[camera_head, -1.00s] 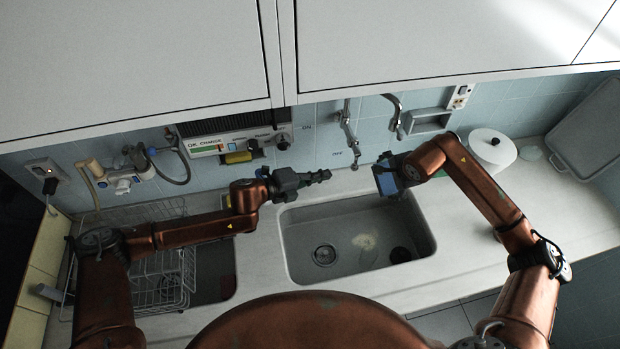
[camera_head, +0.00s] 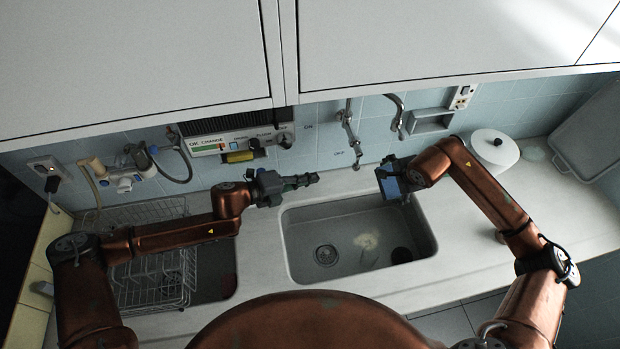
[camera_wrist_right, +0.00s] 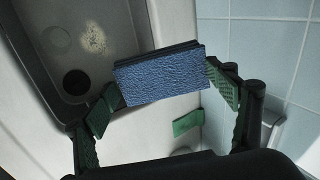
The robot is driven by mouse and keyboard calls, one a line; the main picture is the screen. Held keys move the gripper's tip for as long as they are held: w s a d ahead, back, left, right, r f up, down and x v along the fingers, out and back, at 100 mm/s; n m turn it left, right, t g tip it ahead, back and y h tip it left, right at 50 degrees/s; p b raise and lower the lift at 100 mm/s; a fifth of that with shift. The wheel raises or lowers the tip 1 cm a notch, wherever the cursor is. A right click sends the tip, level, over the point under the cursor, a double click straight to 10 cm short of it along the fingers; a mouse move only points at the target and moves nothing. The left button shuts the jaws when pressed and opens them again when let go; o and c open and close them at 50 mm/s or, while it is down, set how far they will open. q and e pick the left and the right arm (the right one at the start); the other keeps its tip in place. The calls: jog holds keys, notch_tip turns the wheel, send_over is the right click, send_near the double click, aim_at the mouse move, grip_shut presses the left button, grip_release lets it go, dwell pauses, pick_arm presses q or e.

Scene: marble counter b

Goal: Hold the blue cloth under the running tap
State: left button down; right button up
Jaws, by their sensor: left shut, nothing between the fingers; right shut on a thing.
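The blue cloth (camera_head: 389,187) is in my right gripper (camera_head: 387,174), above the back edge of the sink. In the right wrist view the cloth (camera_wrist_right: 160,76) is a flat, folded, textured piece between the green-padded fingers. My left gripper (camera_head: 314,179) is shut and empty, pointing right above the counter by the sink's back left corner. A metal tap (camera_head: 349,130) is on the wall behind the sink, left of the cloth. A second curved metal pipe (camera_head: 397,112) is on the wall above the right gripper. I cannot make out a water stream.
The sink (camera_head: 290,255) has a pale patch and dark drain openings. A wire rack (camera_head: 150,285) stands at left. A white roll (camera_head: 494,150) and a grey tray (camera_head: 592,135) stand at right. Cupboards hang above.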

jog(key=s, duration=0.6)
jog(key=shift+s+d, duration=0.3)
dwell(1.3)
jog(key=s+r, duration=0.4)
jog(key=s, duration=0.1)
jog(key=shift+d, duration=0.2)
dwell(1.3)
